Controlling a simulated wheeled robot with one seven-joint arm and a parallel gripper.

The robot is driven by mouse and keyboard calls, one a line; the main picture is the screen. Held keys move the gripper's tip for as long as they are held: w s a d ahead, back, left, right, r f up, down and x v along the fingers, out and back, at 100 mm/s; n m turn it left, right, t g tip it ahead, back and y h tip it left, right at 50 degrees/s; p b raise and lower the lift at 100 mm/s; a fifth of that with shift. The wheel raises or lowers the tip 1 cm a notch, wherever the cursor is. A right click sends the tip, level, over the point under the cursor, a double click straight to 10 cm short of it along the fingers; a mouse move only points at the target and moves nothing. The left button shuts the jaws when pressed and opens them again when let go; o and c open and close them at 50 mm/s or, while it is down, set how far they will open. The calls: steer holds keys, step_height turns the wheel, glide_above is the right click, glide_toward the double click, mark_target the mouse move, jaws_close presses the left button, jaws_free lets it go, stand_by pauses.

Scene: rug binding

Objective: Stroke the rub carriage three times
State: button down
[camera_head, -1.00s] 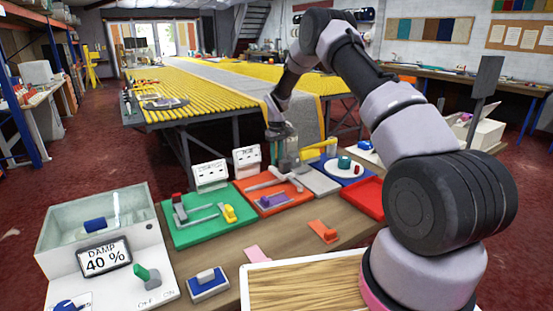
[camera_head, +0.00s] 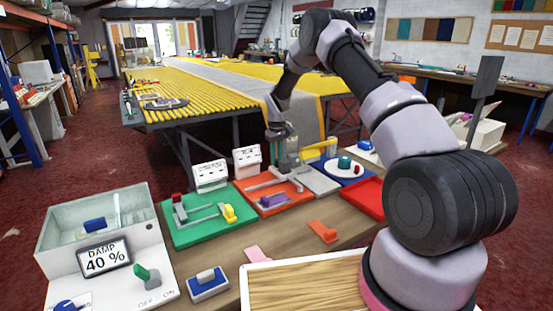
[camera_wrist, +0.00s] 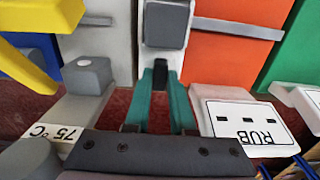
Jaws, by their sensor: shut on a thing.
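The rub station is an orange board (camera_head: 297,199) with a grey rail across it, in the middle of the bench. A white RUB sign (camera_head: 247,158) stands behind it; the sign also shows at the right of the wrist view (camera_wrist: 245,122). The rub carriage (camera_wrist: 165,26) is a pale piece with a grey block on top. My gripper (camera_wrist: 160,72) has its teal fingers shut on a small dark part at the carriage's near end. In the head view my gripper (camera_head: 284,162) points down at the board's back; its fingertips and the grip are hard to make out there.
A green board (camera_head: 190,234) with a yellow piece lies left of the orange one. A grey block (camera_wrist: 88,75) and a yellow bar (camera_wrist: 25,62) stand close beside the gripper. A red tray (camera_head: 366,197) lies to the right. Bare bench shows in front.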

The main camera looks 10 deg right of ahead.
steer(key=s+a, duration=0.1)
steer(key=a, duration=0.3)
steer(key=s+a, duration=0.2)
steer(key=a, duration=0.2)
steer(key=s+a, duration=0.2)
steer(key=a, duration=0.2)
steer(key=shift+s+a, duration=0.1)
steer(key=shift+a, duration=0.15)
steer(key=c, duration=0.8)
jaws_free()
steer(key=shift+o, duration=0.2)
step_height(320, 180, up, 11)
steer(key=shift+f, duration=0.1)
